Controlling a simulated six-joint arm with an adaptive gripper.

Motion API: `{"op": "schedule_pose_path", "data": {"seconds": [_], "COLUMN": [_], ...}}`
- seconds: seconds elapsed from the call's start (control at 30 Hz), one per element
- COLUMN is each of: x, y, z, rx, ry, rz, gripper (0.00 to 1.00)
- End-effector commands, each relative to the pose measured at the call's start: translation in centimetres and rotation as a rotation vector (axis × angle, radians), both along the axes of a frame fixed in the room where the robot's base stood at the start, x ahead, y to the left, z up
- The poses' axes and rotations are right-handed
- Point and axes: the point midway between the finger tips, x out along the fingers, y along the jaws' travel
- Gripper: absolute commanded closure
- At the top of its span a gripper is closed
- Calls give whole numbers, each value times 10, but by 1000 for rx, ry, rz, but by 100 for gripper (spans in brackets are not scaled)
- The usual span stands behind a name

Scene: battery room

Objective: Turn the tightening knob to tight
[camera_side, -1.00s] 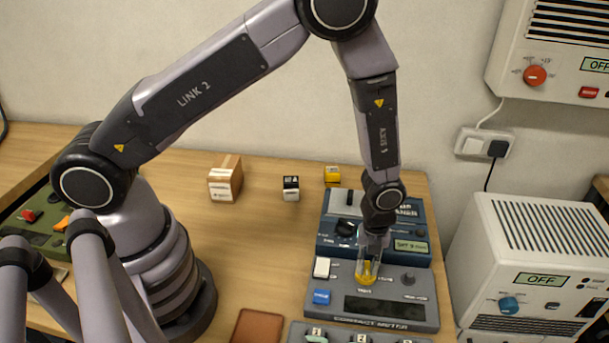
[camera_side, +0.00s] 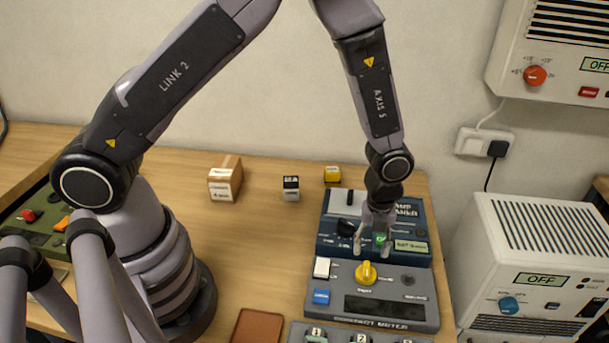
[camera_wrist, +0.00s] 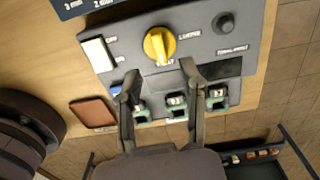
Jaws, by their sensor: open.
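The yellow tightening knob (camera_side: 366,273) sits on the grey contact meter (camera_side: 330,297), and it also shows in the wrist view (camera_wrist: 159,46). Its ridge is nearly upright in the side view. The small labels around it are too blurred to read surely. My gripper (camera_side: 373,252) is open and empty. It is raised above and behind the knob, in front of the blue device. In the wrist view the two fingers (camera_wrist: 160,75) are spread apart, with the knob beyond their tips and not touched.
A white switch (camera_side: 322,267), a blue button (camera_side: 321,297) and a dark small knob (camera_side: 408,281) flank the yellow knob. The blue device (camera_side: 330,226) stands behind the meter. Green-based terminals (camera_wrist: 177,108) lie in front. The tabletop left of the meter is mostly clear.

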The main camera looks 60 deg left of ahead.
Motion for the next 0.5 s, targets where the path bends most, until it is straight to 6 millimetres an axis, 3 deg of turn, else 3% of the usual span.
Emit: {"op": "schedule_pose_path", "data": {"seconds": [0.2, 0.5], "x": [0, -1], "y": [0, 0], "z": [45, 65], "rx": [-1, 1], "ry": [-3, 1], "rz": [0, 0], "gripper": [60, 60]}}
